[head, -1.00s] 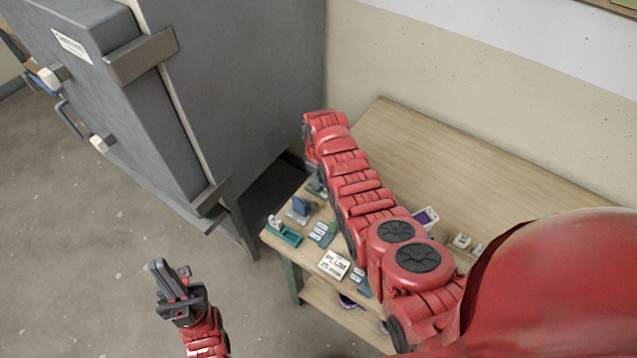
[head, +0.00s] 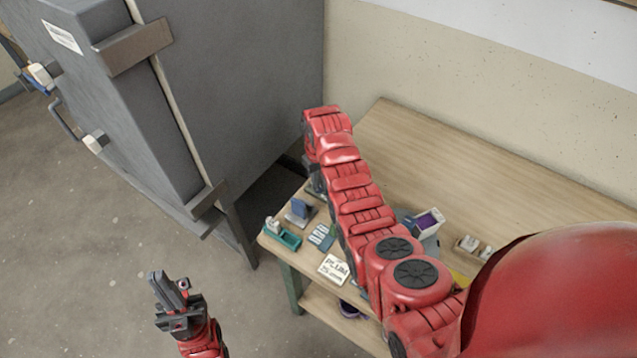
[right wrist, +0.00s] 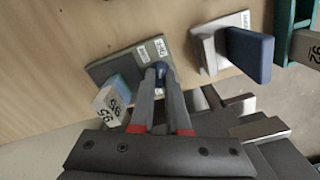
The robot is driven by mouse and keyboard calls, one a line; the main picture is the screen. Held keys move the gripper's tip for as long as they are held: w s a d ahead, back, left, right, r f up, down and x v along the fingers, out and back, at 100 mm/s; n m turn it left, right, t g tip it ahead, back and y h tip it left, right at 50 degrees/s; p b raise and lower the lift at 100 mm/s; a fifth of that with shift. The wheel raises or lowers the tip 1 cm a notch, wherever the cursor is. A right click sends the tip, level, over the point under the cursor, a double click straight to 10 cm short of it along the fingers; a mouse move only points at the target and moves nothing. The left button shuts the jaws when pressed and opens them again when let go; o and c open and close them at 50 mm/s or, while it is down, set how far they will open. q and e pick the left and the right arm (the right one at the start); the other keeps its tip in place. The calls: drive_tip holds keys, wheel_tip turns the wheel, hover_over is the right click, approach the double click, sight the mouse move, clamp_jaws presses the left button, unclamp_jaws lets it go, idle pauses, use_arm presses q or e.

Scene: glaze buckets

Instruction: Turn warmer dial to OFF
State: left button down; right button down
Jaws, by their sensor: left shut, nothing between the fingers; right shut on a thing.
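In the right wrist view, a grey-green panel (right wrist: 116,66) with small white labels lies on the wooden table. In the head view, my right arm hides most of that gripper and the panel. My left gripper (head: 168,287) is shut and empty, over the floor left of the table.
A teal holder (head: 283,236), a PLUM sign (head: 334,268) and a purple-faced box (head: 427,222) are on the table (head: 450,155). A grey cabinet (head: 240,90) stands left.

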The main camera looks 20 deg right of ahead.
idle(0.3)
drive_tip(key=c, duration=0.9)
unclamp_jaws()
drive_tip(key=shift+w+r, duration=0.1)
drive_tip(key=shift+r, duration=0.2)
wheel_tip(320, 180, up, 2)
drive_tip(key=shift+r+b, duration=0.15)
drive_tip(key=shift+b, duration=0.5)
wheel_tip(320, 180, up, 3)
drive_tip(key=shift+f+p, duration=0.1)
drive_tip(key=shift+p, duration=0.45)
wheel_tip(320, 180, up, 12)
drive_tip(key=p, duration=1)
drive_tip(key=shift+f+p, duration=0.15)
drive_tip(key=shift+p, duration=0.25)
